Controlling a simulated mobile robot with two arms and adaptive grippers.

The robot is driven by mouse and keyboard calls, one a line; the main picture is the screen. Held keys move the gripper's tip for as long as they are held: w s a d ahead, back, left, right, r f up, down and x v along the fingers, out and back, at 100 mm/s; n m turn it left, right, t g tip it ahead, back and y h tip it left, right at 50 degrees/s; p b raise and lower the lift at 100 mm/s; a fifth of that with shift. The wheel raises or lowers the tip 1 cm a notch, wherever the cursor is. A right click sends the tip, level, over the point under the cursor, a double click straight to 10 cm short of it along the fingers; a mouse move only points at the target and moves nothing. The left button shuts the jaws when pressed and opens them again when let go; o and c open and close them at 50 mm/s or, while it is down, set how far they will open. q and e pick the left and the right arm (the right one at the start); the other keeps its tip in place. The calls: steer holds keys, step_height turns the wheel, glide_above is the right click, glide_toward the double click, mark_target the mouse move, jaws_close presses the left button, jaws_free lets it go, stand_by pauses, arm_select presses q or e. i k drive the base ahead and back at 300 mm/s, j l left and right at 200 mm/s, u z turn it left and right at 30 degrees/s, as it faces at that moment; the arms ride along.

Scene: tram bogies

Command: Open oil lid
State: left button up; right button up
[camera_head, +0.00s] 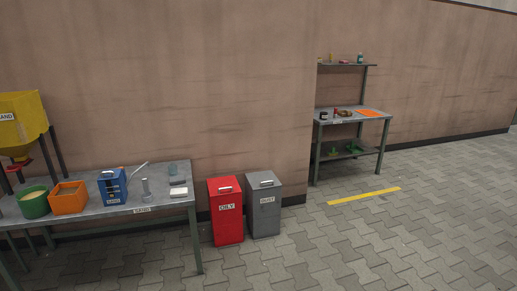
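A tall red bin (226,212) labelled "OILY" stands on the floor in the middle of the head view. Its lid (225,187) is on top, looks closed, and carries a light handle. The bin is upright beside the right end of a grey table. Neither of my grippers shows in this view, so their place relative to the bin cannot be seen.
A grey "DUST" bin (263,205) stands close on the red bin's right. The grey table (112,211) at left holds a green tub (34,204), orange box (69,199) and blue box (112,187). A shelved workbench (350,117) stands farther back right. Paved floor is clear in front.

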mark_target(225, 185)
steer(key=i+z, duration=0.15)
steer(key=i, duration=0.85)
steer(key=i+j+z, duration=0.1)
steer(key=i, duration=0.9)
